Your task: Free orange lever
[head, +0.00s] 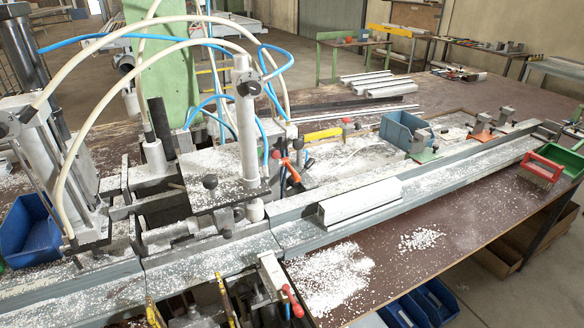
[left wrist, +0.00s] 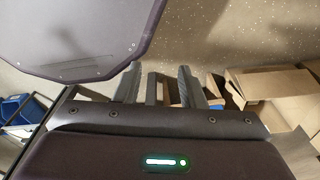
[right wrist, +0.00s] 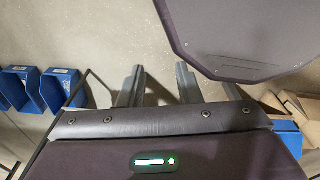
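The orange lever (head: 291,170) sits on the clamp fixture at the middle of the bench in the head view. It slants beside the base of the upright white cylinder (head: 247,115), near blue hoses. Neither gripper shows in the head view, and the lever shows in neither wrist view. My left gripper (left wrist: 160,88) shows its fingers apart in the left wrist view, with floor and boxes behind them. My right gripper (right wrist: 159,88) has its fingers apart with bare floor between them. Both look empty and away from the lever.
A white profile (head: 360,203) lies on the long rail, right of the clamps. A red-handled clamp (head: 291,300) is at the front edge. White chips cover the bench. Hoses arch over the left fixture.

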